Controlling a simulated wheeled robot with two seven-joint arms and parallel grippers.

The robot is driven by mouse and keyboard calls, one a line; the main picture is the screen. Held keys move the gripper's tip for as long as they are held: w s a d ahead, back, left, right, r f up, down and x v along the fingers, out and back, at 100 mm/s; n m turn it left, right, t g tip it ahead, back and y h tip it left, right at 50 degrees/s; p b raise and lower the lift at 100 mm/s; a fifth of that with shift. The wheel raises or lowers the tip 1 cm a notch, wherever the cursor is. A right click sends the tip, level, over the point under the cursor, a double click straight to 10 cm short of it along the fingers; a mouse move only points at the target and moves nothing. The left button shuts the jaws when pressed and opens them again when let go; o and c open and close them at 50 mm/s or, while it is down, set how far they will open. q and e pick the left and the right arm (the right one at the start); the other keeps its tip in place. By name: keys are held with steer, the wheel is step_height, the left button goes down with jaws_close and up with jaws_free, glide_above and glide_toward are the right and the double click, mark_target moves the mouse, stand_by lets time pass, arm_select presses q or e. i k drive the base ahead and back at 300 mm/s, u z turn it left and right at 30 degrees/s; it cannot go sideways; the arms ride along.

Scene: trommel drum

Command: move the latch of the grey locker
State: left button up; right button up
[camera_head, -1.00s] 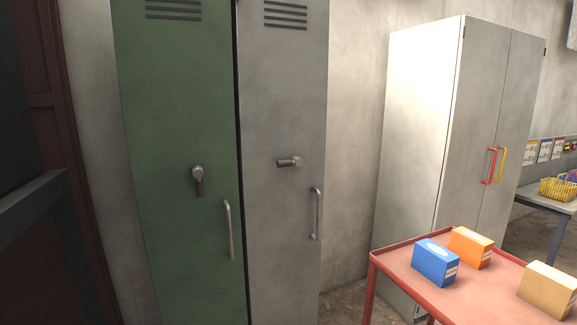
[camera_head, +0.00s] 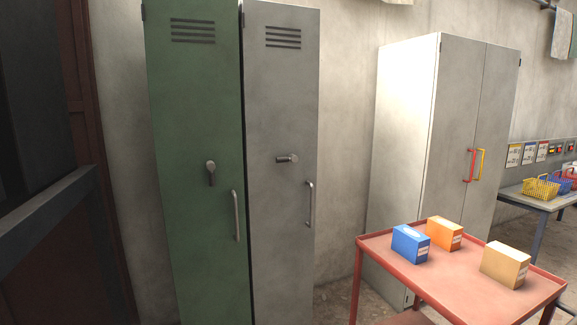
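The grey locker (camera_head: 279,225) stands upright against the wall, right of the green locker (camera_head: 200,255). Its door looks shut. Its latch (camera_head: 287,158) is a small metal turn handle at mid-height, lying about horizontal. A vertical bar handle (camera_head: 309,204) is lower on the right side of the grey door. The green locker's latch (camera_head: 211,173) points down. Neither of my grippers is in view.
A red cart (camera_head: 453,276) with a blue box (camera_head: 410,244), an orange box (camera_head: 444,233) and a tan box (camera_head: 505,265) stands at the lower right. A tall pale cabinet (camera_head: 404,150) is behind it. A dark frame (camera_head: 45,215) fills the left edge.

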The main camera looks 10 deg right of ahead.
mark_target(293, 157)
steer(key=z, duration=0.45)
steer(key=i, duration=0.95)
steer(key=u, duration=0.3)
